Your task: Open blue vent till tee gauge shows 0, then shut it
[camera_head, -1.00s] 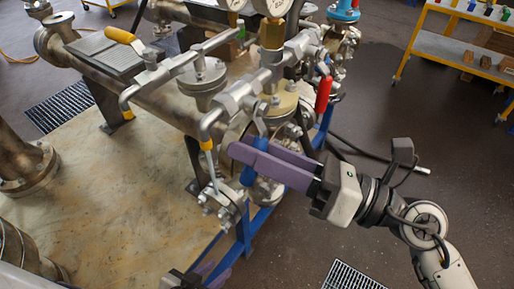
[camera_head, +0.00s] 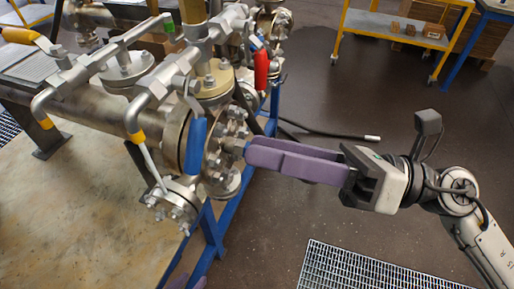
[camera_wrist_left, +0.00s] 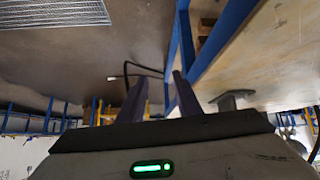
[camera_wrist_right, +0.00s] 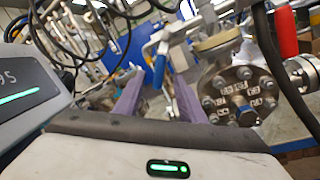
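The blue vent handle (camera_head: 196,145) hangs down from the metal valve and pipe assembly, left of my right gripper. A blue lever (camera_wrist_right: 160,66) also shows in the right wrist view, beyond the gap between the fingers. My right gripper (camera_head: 249,155) has purple fingers that are apart with nothing visible between them; their tips are close to the bolted flange, to the right of the blue handle and apart from it. My left gripper (camera_wrist_left: 160,92) is open and empty; only purple tips show at the head view's bottom edge. The gauge dial is out of the head view.
A red handle (camera_head: 261,68) is up and right of the blue one. A yellow handle (camera_head: 18,36) is at far left. A blue frame (camera_head: 212,232) edges the skid. A floor grating (camera_head: 370,270) and a yellow cart (camera_head: 400,28) stand clear, with open floor between.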

